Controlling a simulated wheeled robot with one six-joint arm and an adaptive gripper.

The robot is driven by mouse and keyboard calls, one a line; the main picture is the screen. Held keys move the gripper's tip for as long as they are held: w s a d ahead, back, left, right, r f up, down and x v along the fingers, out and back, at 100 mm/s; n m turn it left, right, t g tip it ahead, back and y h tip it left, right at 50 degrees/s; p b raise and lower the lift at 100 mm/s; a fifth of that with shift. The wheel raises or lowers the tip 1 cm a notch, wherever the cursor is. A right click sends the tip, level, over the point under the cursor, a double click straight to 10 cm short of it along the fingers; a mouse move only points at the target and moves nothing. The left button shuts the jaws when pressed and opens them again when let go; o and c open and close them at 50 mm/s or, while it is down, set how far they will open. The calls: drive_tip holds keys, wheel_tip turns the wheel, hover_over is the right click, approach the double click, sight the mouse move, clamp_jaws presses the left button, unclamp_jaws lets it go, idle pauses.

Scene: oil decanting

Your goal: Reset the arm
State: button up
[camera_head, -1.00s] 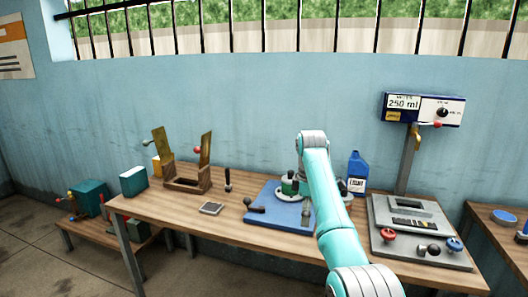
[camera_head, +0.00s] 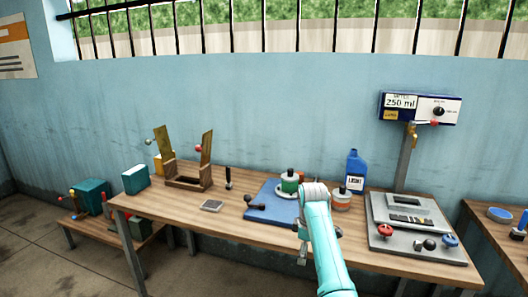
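My turquoise and grey arm (camera_head: 322,240) reaches up from the bottom of the view. My gripper (camera_head: 302,258) is a small grey shape pointing down at the table's front edge, below the blue mat (camera_head: 270,214). It is too small and partly hidden to tell whether it is open or shut, and I see nothing held in it. A lidded jar with an orange-red band (camera_head: 342,199) stands right of my arm.
A blue bottle (camera_head: 355,172) stands behind the banded jar. A grey panel with knobs (camera_head: 415,238) is at the right, under a "250 ml" dispenser box (camera_head: 420,107). A wooden stand (camera_head: 187,183) and a teal box (camera_head: 135,179) are at the left. The table's front left (camera_head: 190,222) is clear.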

drive_tip(key=s+d+f+m+t, duration=0.15)
drive_tip(key=s+f, duration=0.45)
drive_tip(key=f, duration=0.6)
drive_tip(key=s+f+m+t, duration=0.2)
drive_tip(key=s+f, duration=0.4)
drive_tip(key=f, duration=0.7)
drive_tip(key=s+d+f+m+t, duration=0.15)
drive_tip(key=s+f, duration=0.25)
drive_tip(key=s, duration=0.6)
drive_tip(key=s+d+f+m+t, duration=0.15)
drive_tip(key=s+f, duration=0.25)
drive_tip(key=s, duration=0.6)
drive_tip(key=s+r+m+t, duration=0.2)
drive_tip(key=s+r, duration=0.2)
drive_tip(key=s, duration=0.7)
drive_tip(key=s+r+m+t, duration=0.15)
drive_tip(key=s+r, duration=0.25)
drive_tip(key=s, duration=0.7)
drive_tip(key=s+r+m+t, duration=0.1)
drive_tip(key=s+r+m, duration=0.1)
drive_tip(key=s+r, duration=0.5)
drive_tip(key=s+r+m+t, duration=0.2)
drive_tip(key=s+r, duration=0.5)
drive_tip(key=r, duration=0.7)
drive_tip(key=shift+d, duration=0.25)
